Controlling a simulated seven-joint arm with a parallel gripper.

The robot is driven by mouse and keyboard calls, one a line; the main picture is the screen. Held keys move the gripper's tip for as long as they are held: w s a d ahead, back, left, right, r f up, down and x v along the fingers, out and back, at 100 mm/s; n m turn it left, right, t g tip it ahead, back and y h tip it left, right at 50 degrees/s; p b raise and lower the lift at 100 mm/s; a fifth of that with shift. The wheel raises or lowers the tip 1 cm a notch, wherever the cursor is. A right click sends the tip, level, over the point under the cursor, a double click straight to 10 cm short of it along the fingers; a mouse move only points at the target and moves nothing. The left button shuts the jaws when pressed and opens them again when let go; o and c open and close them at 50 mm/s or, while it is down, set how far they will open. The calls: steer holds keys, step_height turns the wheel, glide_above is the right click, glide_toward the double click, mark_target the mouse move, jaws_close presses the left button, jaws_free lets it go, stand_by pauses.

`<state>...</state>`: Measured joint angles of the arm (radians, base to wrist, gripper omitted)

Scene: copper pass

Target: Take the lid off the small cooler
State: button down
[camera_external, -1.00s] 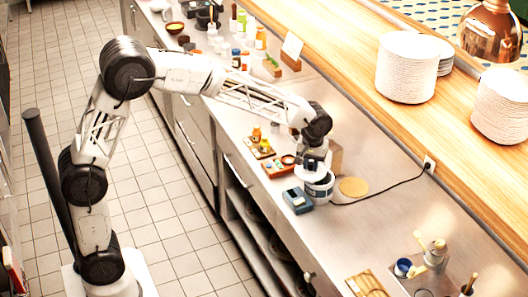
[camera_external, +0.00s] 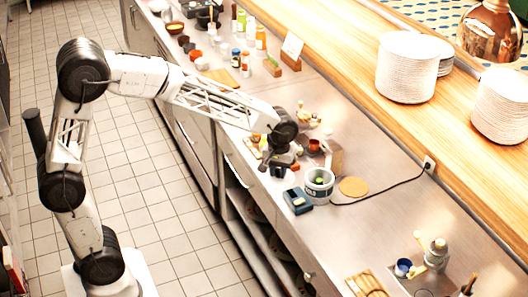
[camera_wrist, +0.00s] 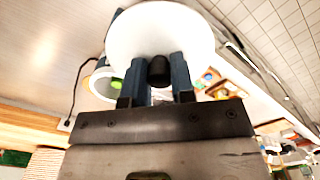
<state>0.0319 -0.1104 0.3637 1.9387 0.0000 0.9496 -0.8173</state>
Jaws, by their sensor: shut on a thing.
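The small cooler (camera_external: 319,187) is a pale round tub with a dark band, standing open on the steel counter with something green inside. Its rim also shows in the wrist view (camera_wrist: 101,88), left of my fingers. The lid (camera_wrist: 160,30) is a white disc with a black knob (camera_wrist: 160,70). My gripper (camera_wrist: 159,78) is shut on that knob between its two blue fingers, and the lid is clear of the cooler. In the external view my gripper (camera_external: 282,168) is left of the cooler; I cannot make out the lid there.
A blue-grey box (camera_external: 298,201) stands close in front of the cooler. A round tan board (camera_external: 353,187) and a black cable (camera_external: 385,190) lie to its right. An orange cup (camera_external: 314,146) and small items stand behind. The counter farther right is mostly bare.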

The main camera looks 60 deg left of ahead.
stand_by(0.8)
steer(key=w, duration=1)
steer(key=w+d, duration=0.1)
steer(key=w, duration=0.4)
steer(key=shift+w+d+f, duration=0.1)
steer(key=shift+w+f, duration=0.05)
steer(key=shift+w, duration=0.1)
glide_above(354, 187)
step_height(354, 187, down, 3)
steer(key=shift+f, duration=0.15)
steer(key=shift+f, duration=2.35)
steer(key=shift+f, duration=2.5)
steer(key=shift+f, duration=0.15)
